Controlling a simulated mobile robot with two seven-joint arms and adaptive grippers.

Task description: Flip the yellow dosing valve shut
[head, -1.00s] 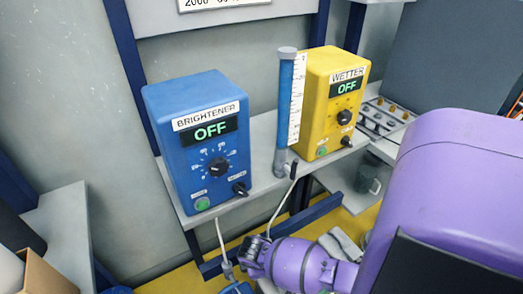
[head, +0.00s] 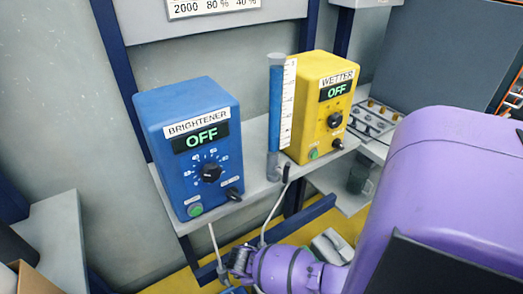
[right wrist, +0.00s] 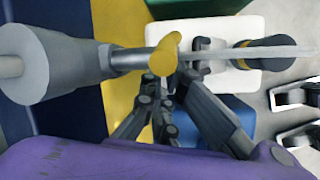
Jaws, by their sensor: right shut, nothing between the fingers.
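The yellow valve lever (right wrist: 165,54) shows in the right wrist view, on a grey metal pipe fitting (right wrist: 130,59) beside a wide grey cylinder (right wrist: 60,60). It lies crosswise to the pipe. My right gripper (right wrist: 160,88) is shut and empty, its dark fingers right at the lever's lower end in the picture. I cannot tell whether they touch it. In the head view my right gripper (head: 240,260) is low, below the shelf and the hanging tubes. The valve cannot be made out there. My left gripper is not in view.
A blue BRIGHTENER box (head: 195,155) and a yellow WETTER box (head: 315,110), both reading OFF, stand on a grey shelf (head: 250,192) with a blue gauge column (head: 275,125) between them. A white container (right wrist: 225,30) and a blue container (right wrist: 240,112) lie beyond my fingers.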

